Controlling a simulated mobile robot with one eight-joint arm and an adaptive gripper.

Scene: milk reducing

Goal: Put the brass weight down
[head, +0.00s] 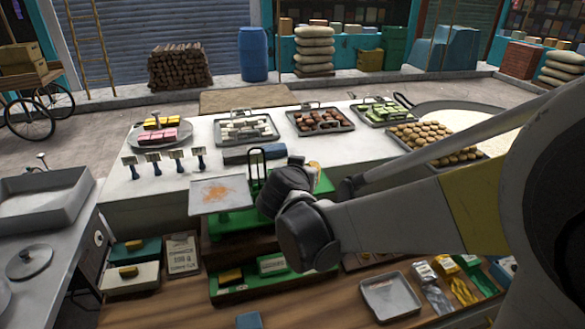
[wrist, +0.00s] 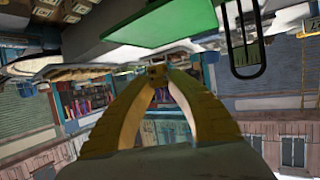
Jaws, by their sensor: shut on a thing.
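My gripper (wrist: 158,74) shows in the wrist view, its two yellow fingers closed together at the tips. A small brass-coloured piece, seemingly the brass weight (wrist: 157,70), is pinched between the tips; little of it shows. In the head view my wrist and arm hide the fingers and the weight. The green balance scale (head: 232,222) stands on the counter, with a square metal pan (head: 215,188) on its left holding orange powder. A green plate (wrist: 165,28) lies close beyond my fingertips in the wrist view, apart from the weight as far as I can tell.
A black upright loop (head: 258,168) stands beside my wrist, also visible in the wrist view (wrist: 244,45). Trays of sweets (head: 321,131) line the white counter behind. Small boxes and a green tray (head: 230,295) occupy the lower shelf.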

